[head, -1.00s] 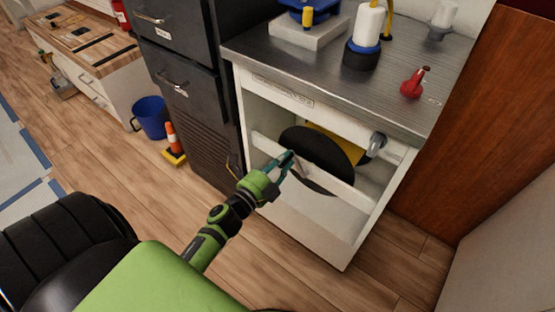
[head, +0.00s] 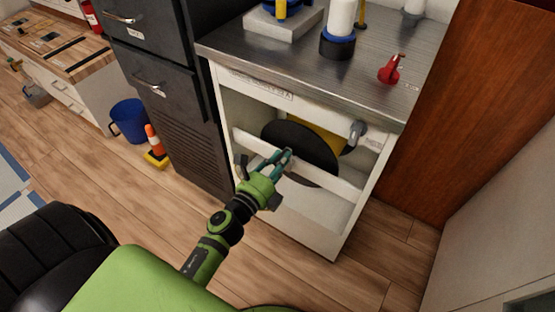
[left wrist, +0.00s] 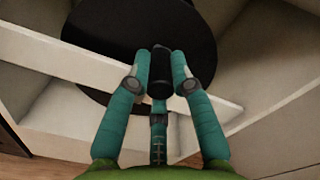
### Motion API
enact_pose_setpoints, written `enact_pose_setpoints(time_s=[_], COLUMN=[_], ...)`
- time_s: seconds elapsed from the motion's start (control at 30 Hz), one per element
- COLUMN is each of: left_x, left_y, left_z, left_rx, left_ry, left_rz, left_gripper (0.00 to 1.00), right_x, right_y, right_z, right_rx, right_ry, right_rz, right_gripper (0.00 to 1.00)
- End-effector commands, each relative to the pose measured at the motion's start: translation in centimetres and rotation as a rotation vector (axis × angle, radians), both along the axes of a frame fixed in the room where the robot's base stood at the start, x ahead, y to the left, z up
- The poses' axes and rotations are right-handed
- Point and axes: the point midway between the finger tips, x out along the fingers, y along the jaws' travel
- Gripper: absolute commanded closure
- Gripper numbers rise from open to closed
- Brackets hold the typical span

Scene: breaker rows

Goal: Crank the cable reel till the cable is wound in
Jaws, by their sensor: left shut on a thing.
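The cable reel (head: 318,150) sits inside the open-fronted white cabinet, behind a white cross rail. Its near side is a large black disc, which also fills the top of the left wrist view (left wrist: 110,35). A yellow part (head: 328,141) shows behind the disc. My left gripper (head: 284,157) is in front of the disc. In the left wrist view its teal fingers (left wrist: 160,70) are closed around a short black handle (left wrist: 160,83) standing out in front of the disc. The wound cable cannot be made out. My right gripper is not in view.
A grey fitting (head: 357,132) sticks out at the cabinet's upper right. A red item (head: 390,69) stands on the metal top.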

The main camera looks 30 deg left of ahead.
Motion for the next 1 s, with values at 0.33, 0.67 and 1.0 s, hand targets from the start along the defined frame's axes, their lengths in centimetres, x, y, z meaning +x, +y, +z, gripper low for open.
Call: enact_pose_setpoints(time_s=[0.33, 0.67, 1.0], left_x=[0.1, 0.0, -1.8], left_y=[-0.1, -0.1, 0.0], left_z=[0.3, 0.1, -0.1], left_rx=[0.011, 0.008, 0.005], left_ry=[-0.006, -0.003, 0.001], left_rz=[-0.001, -0.002, 0.0], left_gripper=[1.0, 0.54, 0.54], right_x=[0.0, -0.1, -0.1], right_y=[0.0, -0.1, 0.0], right_z=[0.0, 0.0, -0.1], right_rx=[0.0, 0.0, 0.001], right_ry=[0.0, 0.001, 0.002], right_rz=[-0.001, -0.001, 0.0], right_gripper=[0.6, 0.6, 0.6])
